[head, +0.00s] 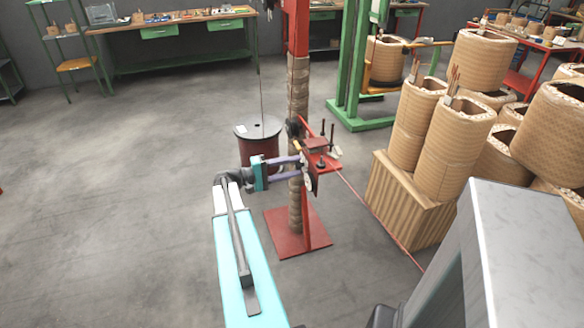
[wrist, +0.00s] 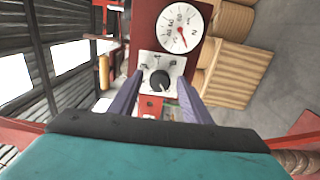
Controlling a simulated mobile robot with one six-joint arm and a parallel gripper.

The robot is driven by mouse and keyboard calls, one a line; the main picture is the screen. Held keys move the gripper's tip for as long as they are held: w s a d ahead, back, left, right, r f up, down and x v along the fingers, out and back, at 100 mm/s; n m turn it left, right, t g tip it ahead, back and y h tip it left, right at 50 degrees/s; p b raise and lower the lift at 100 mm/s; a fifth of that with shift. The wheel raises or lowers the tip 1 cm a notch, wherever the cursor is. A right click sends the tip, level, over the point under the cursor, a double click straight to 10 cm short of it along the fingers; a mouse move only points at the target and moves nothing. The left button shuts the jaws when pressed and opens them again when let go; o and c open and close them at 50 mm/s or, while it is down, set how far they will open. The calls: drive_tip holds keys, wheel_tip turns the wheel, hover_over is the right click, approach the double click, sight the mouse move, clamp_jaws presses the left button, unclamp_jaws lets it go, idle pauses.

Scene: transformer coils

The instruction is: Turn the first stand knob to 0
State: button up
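The first stand is a red post with a wrapped brown section and a square red base (head: 298,236); a red panel (head: 322,162) is mounted on it. In the wrist view, a black round knob (wrist: 160,80) sits on a white plate (wrist: 150,60) with small markings, too small to read. Its white pointer mark seems to face lower right. Above it is a round white gauge (wrist: 180,27) with a red needle pointing down and slightly right. My gripper (head: 300,168) reaches the panel from the left. Its purple fingers are apart on either side of the knob; contact cannot be told.
A dark red drum (head: 258,147) stands behind my gripper. Cardboard-wrapped coils (head: 455,135) and a wooden crate (head: 403,200) fill the right. A thin red bar or cable (head: 375,215) runs from the panel to lower right. The floor (head: 120,180) at left is clear.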

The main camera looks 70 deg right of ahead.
drive_tip(key=b+v, duration=0.2)
drive_tip(key=v, duration=1.2)
idle(0.5)
